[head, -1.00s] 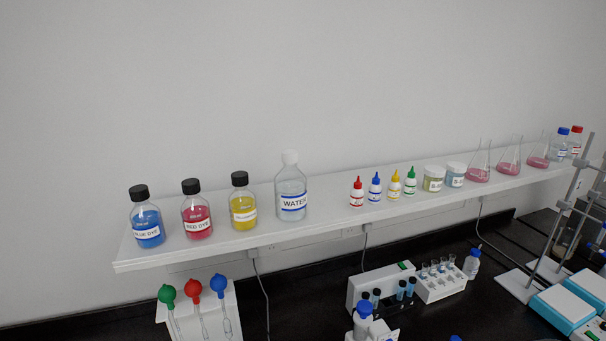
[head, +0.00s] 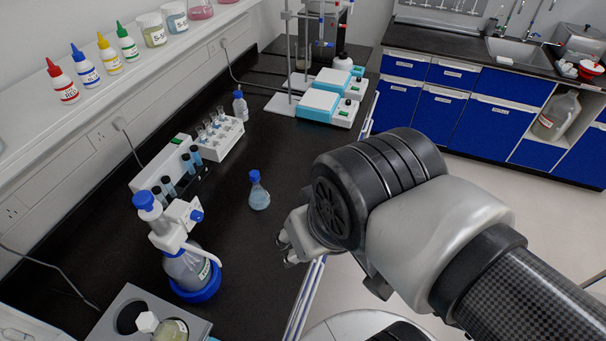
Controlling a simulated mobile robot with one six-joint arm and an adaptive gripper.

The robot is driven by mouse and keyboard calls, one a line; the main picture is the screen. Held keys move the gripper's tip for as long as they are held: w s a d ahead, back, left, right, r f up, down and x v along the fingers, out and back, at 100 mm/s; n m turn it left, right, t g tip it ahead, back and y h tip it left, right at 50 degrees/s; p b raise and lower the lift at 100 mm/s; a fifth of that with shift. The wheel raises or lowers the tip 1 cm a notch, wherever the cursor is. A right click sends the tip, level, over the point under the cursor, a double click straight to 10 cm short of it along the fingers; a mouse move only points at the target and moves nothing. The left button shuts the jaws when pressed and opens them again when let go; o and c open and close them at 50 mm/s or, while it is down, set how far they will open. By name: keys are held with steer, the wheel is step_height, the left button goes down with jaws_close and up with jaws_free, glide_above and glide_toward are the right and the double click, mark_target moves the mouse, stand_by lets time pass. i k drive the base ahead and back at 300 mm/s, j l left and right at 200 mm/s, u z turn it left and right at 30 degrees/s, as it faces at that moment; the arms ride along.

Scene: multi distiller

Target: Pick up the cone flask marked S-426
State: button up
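A small cone flask (head: 259,196) with a blue cap and pale blue contents stands upright on the black bench. No S-426 marking is readable on it. My gripper (head: 286,250) is at the bench's front edge, nearer to me and slightly right of the flask, apart from it. Its fingertips look spread with nothing between them. My arm hides part of the gripper. The bottom of a pink-filled vessel (head: 201,11) shows on the shelf at the top edge; its upper part is out of view.
A dispenser bottle (head: 186,268) with a blue base stands left of the flask. A white tube rack (head: 220,139), a small bottle (head: 240,106) and stirrer plates (head: 329,106) are behind it. The wall shelf (head: 120,80) carries dropper bottles. Bench around the flask is clear.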

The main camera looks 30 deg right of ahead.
mark_target(259, 199)
steer(key=i+l+u, duration=0.2)
steer(key=l, duration=0.15)
steer(key=i+l+u, duration=0.25)
steer(key=l+u, duration=0.2)
steer(key=l, duration=0.25)
